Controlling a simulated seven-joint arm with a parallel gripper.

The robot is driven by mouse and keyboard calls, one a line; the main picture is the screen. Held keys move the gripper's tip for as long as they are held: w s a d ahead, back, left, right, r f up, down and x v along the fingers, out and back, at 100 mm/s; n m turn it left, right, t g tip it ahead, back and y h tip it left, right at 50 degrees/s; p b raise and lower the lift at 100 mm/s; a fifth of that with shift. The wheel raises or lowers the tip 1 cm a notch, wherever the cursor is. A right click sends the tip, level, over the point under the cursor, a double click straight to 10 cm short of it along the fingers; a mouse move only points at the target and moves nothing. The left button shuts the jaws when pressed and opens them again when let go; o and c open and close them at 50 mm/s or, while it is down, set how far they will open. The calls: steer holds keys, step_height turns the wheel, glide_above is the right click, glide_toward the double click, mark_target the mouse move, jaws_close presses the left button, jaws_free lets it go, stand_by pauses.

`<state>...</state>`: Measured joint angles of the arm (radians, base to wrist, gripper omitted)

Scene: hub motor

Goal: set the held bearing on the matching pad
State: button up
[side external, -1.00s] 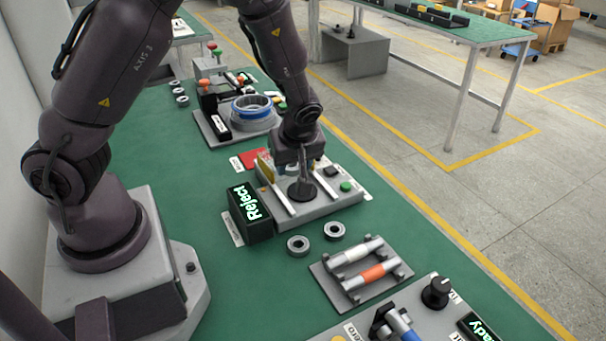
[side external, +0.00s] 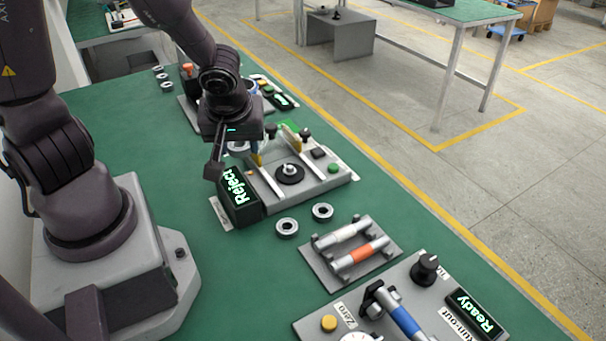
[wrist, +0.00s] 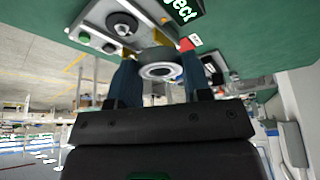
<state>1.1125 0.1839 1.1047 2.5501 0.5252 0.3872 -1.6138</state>
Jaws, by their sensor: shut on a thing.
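My gripper (wrist: 159,78) is shut on a metal bearing (wrist: 160,69), held between its dark blue fingers in the wrist view. In the side view my gripper (side external: 232,146) hangs raised behind the Reject display (side external: 238,192), left of the grey gauge fixture (side external: 318,187). The red pad (wrist: 187,43) lies on the green bench beside a white label in the wrist view; my gripper hides it in the side view. A green patch (side external: 290,126), perhaps another pad, shows behind the fixture. The held bearing appears clear of the bench.
A shaft rack (side external: 350,252) and a Ready tester (side external: 410,310) stand nearer. A hub motor station stands behind my gripper.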

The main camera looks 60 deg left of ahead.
steer(key=w+d+r+m+t+h, duration=0.1)
steer(key=w+d+m+t+h, duration=0.25)
steer(key=w+d+m, duration=0.8)
steer(key=s+a+n+g+y, duration=0.1)
steer(key=s+a+n, duration=0.3)
steer(key=s+a+n+g+y, duration=0.1)
steer(key=s+a+n+g, duration=0.1)
steer(key=s+a+n, duration=0.2)
steer(key=s+a+f+n+g+y, duration=0.1)
steer(key=s+a+n+y, duration=0.1)
steer(key=s+a+n, duration=0.2)
steer(key=shift+s+a+n, duration=0.35)
steer(key=shift+a+n, duration=0.05)
steer(key=shift+n, duration=0.55)
steer(key=shift+n+g, duration=0.45)
steer(key=shift+n, duration=0.05)
